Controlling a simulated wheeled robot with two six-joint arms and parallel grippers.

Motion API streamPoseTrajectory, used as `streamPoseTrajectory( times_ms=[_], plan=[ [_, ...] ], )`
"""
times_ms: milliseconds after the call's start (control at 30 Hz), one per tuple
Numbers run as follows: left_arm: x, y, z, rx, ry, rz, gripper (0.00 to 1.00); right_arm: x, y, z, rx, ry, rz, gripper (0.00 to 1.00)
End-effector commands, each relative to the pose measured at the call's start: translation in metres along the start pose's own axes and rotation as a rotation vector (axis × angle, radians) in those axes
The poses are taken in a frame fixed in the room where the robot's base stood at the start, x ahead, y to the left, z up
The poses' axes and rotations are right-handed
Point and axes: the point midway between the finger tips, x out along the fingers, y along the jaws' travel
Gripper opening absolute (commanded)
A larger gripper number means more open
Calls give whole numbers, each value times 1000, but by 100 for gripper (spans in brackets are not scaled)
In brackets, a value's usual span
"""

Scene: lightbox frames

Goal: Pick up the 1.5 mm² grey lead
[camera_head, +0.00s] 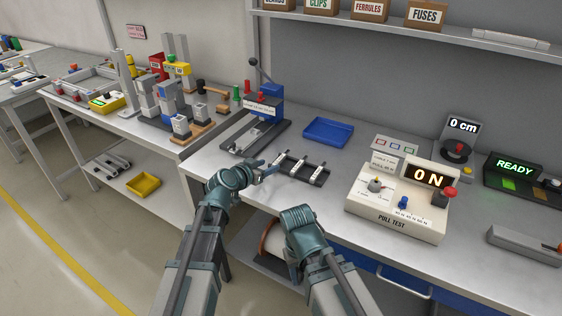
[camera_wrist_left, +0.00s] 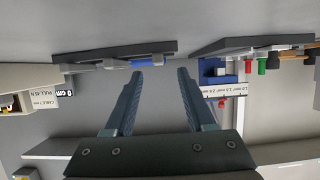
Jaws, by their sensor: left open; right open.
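A dark rack (camera_head: 290,179) lies on the bench left of the pull tester and holds a few small pale pieces. I cannot tell which of them is the 1.5 mm² grey lead. The rack also shows in the left wrist view (camera_wrist_left: 88,54), with grey bits and a blue bit along its edge. My left gripper (camera_head: 268,170) is at the rack's left end in the head view. Its jaws (camera_wrist_left: 158,74) are open with nothing between them.
A blue hand press (camera_head: 268,91) stands behind the rack on a dark base. A blue tray (camera_head: 328,131) lies at the back. The pull tester (camera_head: 395,205), reading 0 N, stands to the right. A cable spool (camera_head: 270,240) sits below the bench.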

Motion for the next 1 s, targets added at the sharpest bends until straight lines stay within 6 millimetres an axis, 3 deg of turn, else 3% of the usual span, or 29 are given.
streamPoseTrajectory(
  times_ms=[367, 633, 933, 1000],
  plan=[
    [48, 1, -1, 2, 0, 1, 55, 17, -2, -1, 0, 0, 0, 50],
    [50, 2, -3, 1, 0, 0, 55, 17, -2, -1, 0, 0, 0, 50],
    [50, 2, -2, 1, 0, 0, 1, 17, -2, -1, 0, 0, 0, 50],
    [50, 2, -2, 1, 0, 0, 0, 17, -2, -1, 0, 0, 0, 50]
  ],
)
